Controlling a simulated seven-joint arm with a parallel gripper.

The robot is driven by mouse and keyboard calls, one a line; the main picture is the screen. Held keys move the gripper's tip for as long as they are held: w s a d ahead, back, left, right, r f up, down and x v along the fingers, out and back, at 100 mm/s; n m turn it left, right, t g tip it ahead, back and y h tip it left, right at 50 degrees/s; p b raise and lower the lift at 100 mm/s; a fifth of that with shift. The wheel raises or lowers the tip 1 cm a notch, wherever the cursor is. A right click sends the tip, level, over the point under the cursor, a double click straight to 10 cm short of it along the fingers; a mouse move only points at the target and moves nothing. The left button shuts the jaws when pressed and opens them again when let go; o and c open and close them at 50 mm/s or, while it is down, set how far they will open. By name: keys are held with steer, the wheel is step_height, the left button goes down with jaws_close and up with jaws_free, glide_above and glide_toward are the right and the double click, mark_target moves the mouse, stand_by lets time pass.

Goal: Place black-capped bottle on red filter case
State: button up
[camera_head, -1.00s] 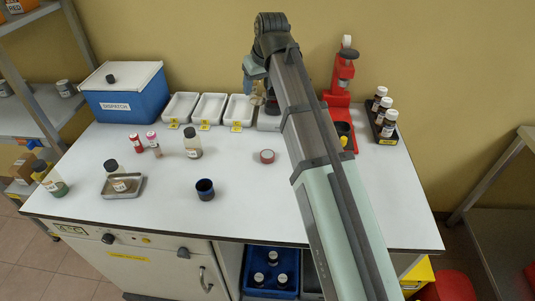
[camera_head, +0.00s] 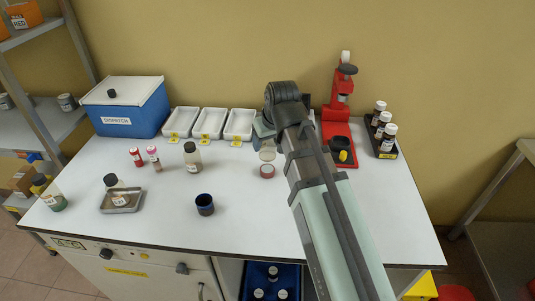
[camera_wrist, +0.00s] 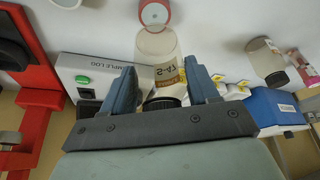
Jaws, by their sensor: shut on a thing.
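The red filter case (camera_head: 267,171) is a small round red piece with a pale top, lying on the white table left of my arm. It also shows at the top of the wrist view (camera_wrist: 155,13). My gripper (camera_wrist: 160,68) is shut on a clear bottle (camera_wrist: 158,62) with a label and a black cap (camera_wrist: 162,103). In the head view the bottle's clear lower part (camera_head: 267,155) shows just above the case, below my gripper (camera_head: 264,132). I cannot tell whether bottle and case touch. My wrist hides the cap in the head view.
A black-capped bottle (camera_head: 192,158), a dark blue cup (camera_head: 205,204) and a metal tray (camera_head: 121,208) with a bottle stand to the left. White trays (camera_head: 210,123) line the back. A red device (camera_head: 339,125) and a dark rack of bottles (camera_head: 384,153) stand right.

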mark_target(267, 153)
steer(key=shift+f, duration=2.4)
steer(key=shift+f, duration=0.15)
steer(key=o, duration=1.1)
steer(key=shift+v, duration=6.15)
